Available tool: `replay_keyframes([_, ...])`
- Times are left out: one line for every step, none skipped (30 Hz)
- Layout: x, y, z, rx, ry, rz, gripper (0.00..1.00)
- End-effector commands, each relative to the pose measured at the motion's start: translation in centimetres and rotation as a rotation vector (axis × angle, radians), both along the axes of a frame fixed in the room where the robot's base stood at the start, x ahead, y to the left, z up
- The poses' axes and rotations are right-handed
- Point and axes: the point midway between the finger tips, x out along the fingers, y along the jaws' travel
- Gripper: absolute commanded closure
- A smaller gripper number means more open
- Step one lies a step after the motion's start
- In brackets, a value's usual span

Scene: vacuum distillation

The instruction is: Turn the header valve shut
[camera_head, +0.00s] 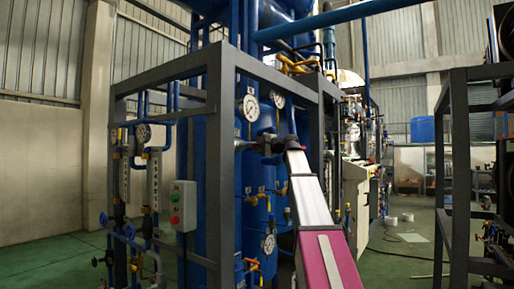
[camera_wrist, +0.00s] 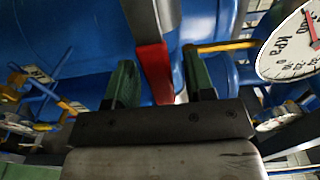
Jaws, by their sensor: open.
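In the wrist view my gripper (camera_wrist: 161,82) has two green fingers set wide apart. A red bar, perhaps the header valve's handle (camera_wrist: 154,72), shows in the gap between them, with a dark grey piece (camera_wrist: 150,18) above it. I see space on both sides of the bar, and neither finger presses on it. I cannot tell how deep it sits between the fingers. In the head view my arm reaches into the blue rig, with my gripper (camera_head: 258,145) just below a round gauge. The valve cannot be made out there; my gripper and arm may hide it.
A white kPa gauge (camera_wrist: 292,45) is close at right in the wrist view; a round gauge (camera_head: 251,108) shows in the head view. Grey frame posts (camera_head: 222,180) and blue tanks (camera_wrist: 80,35) crowd the arm. A green-and-red button box (camera_head: 183,205) is at left. Open green floor (camera_head: 405,262) lies right.

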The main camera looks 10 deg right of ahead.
Motion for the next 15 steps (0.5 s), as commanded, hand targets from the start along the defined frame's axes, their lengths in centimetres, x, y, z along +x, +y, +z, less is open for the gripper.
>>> replay_keyframes([-0.01, -0.01, 0.00, 0.000, 0.000, 0.000, 0.51])
replay_keyframes([-0.01, -0.01, 0.01, 0.000, 0.000, 0.000, 0.54])
replay_keyframes([-0.01, -0.01, 0.01, 0.000, 0.000, 0.000, 0.67])
replay_keyframes([-0.01, -0.01, 0.01, 0.000, 0.000, 0.000, 0.77])
replay_keyframes([-0.01, -0.01, 0.01, 0.000, 0.000, 0.000, 0.87])
replay_keyframes([-0.03, -0.01, 0.01, 0.000, 0.000, 0.000, 1.00])
replay_keyframes([-0.03, -0.01, 0.01, 0.000, 0.000, 0.000, 1.00])
replay_keyframes([-0.03, -0.01, 0.00, 0.000, 0.000, 0.000, 1.00])
replay_keyframes([-0.03, -0.01, 0.01, 0.000, 0.000, 0.000, 1.00])
replay_keyframes([-0.03, -0.01, 0.00, 0.000, 0.000, 0.000, 1.00])
replay_keyframes([-0.03, -0.01, 0.00, 0.001, 0.001, 0.000, 1.00])
replay_keyframes([-0.04, -0.02, -0.02, 0.002, 0.002, 0.000, 1.00])
replay_keyframes([-0.04, -0.01, -0.05, 0.004, 0.004, 0.000, 1.00])
replay_keyframes([-0.04, -0.01, -0.09, 0.006, 0.006, 0.000, 1.00])
replay_keyframes([-0.05, -0.01, -0.16, 0.012, 0.012, 0.000, 1.00])
